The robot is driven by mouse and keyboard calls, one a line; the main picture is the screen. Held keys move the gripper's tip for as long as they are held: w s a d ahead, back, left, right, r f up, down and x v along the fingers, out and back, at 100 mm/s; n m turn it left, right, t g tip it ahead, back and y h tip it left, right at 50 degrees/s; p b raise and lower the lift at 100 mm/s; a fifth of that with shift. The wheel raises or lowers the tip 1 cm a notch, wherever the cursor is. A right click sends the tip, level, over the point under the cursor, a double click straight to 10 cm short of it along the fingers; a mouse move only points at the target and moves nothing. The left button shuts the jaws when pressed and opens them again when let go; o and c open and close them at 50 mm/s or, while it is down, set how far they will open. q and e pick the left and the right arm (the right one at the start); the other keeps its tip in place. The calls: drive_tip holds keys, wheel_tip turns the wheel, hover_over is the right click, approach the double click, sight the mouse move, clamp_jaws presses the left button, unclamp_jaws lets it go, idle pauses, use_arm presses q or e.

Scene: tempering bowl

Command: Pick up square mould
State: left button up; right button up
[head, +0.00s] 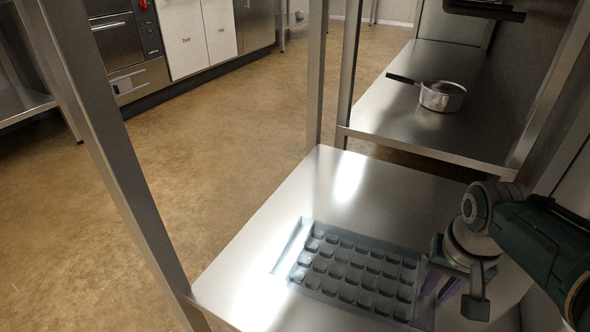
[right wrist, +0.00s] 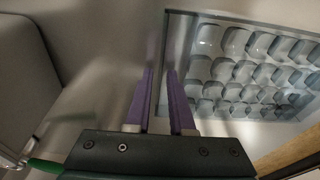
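The square mould (head: 297,247) is a clear, bluish tray with rows of rounded cavities. It lies flat on the steel table at the lower middle of the head view. In the right wrist view the mould (right wrist: 181,28) fills the upper right. My right gripper (head: 440,288) is at the mould's right edge, pointing down. Its purple fingers also show in the right wrist view (right wrist: 161,75), with a narrow gap between them, close beside the mould's rim. Whether the rim is between the fingertips is hard to tell. My left gripper is out of view.
The steel table (head: 335,190) is bare behind the mould. A steel pan (head: 442,96) with a dark handle stands on a farther counter (head: 385,110). Upright metal posts (head: 318,80) rise at the table's edges. Open floor (head: 220,130) lies to the left.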

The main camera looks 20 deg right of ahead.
clamp_jaws()
idle(1.3)
